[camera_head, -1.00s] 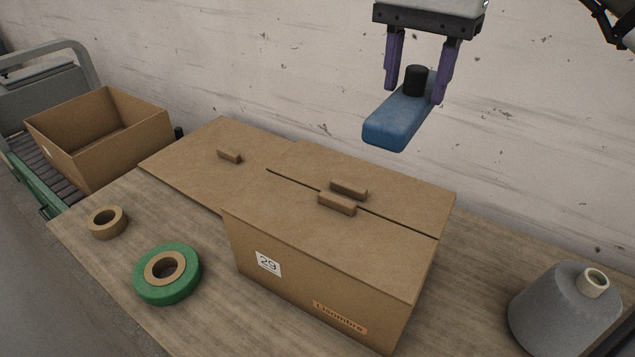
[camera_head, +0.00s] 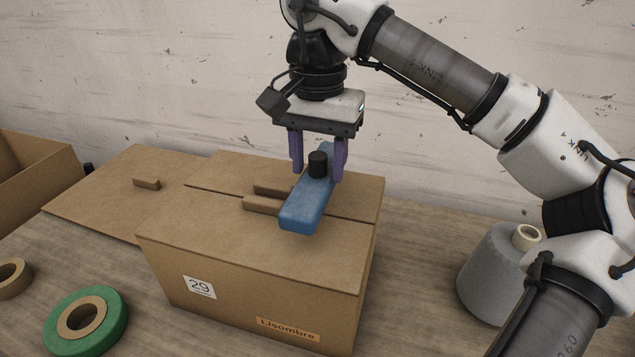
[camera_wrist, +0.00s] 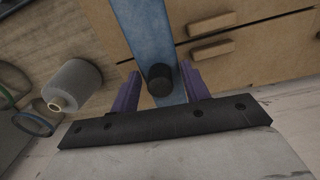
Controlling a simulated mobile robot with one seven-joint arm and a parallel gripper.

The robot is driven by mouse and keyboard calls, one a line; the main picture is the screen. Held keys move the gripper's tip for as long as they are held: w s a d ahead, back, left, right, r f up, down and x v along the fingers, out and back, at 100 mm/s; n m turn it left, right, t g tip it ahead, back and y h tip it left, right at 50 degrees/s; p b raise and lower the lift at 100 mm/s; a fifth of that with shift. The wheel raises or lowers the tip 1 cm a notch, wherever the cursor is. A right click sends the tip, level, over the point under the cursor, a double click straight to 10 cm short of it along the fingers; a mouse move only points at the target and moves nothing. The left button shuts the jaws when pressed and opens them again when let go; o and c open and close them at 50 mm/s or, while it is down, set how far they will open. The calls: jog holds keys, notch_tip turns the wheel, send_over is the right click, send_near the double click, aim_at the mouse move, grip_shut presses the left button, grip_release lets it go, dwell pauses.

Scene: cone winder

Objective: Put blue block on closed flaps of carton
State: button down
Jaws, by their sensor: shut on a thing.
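The carton (camera_head: 250,262), marked 29 and Lisombre, stands on the table with its top flaps (camera_head: 200,222) closed; two small tabs sit on them beside the centre seam. The blue block (camera_head: 303,208), with a black round knob (camera_head: 318,163), is over the right part of the flaps. My gripper (camera_head: 318,172) is shut on the block around the knob. I cannot tell whether the block touches the flaps. In the wrist view the block (camera_wrist: 150,35) runs between the fingers, with the flaps (camera_wrist: 240,55) beside and behind it.
A green tape roll (camera_head: 85,322) and a tan roll (camera_head: 10,278) lie at the front left. An open box (camera_head: 35,180) is at far left. A grey cone (camera_head: 490,270) stands right of the carton.

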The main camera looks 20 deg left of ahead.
aim_at(318, 185)
jog(key=shift+f, duration=2.2)
jog(key=shift+f, duration=0.2)
jog(key=c, duration=0.7)
grip_release()
jog(key=shift+r, duration=0.1)
notch_tip(318, 185, up, 12)
jog(key=shift+r, duration=0.1)
